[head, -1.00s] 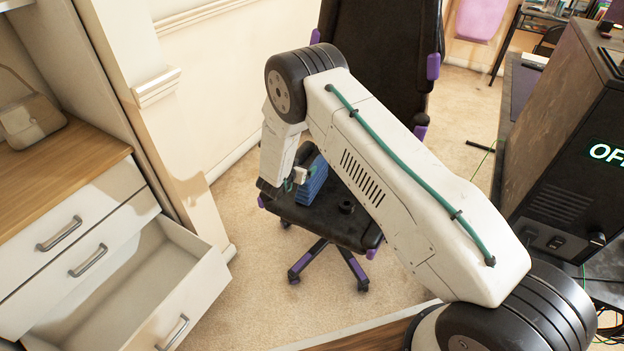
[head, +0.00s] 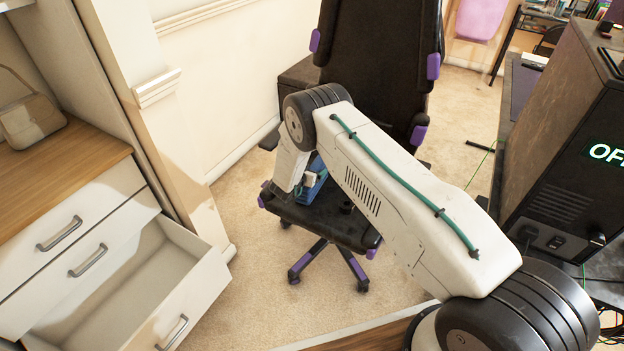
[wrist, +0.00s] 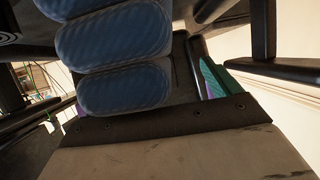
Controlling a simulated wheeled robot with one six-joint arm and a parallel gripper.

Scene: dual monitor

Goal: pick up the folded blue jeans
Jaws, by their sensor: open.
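The folded blue jeans (head: 319,166) lie on the seat of the black office chair (head: 345,236). In the head view my arm and gripper hide part of them. In the wrist view the jeans (wrist: 115,45) fill the upper left, close to the camera, as stacked rounded blue folds. My gripper (head: 303,188) is at the jeans, over the left part of the seat. It is open. The fingertips are not clear in the head view, and I cannot tell whether they touch the cloth.
The chair's tall backrest (head: 378,60) rises behind the seat, with purple-tipped parts. An open drawer (head: 135,285) stands at lower left. A dark computer case (head: 565,150) stands at right. Beige carpet (head: 235,205) is free left of the chair.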

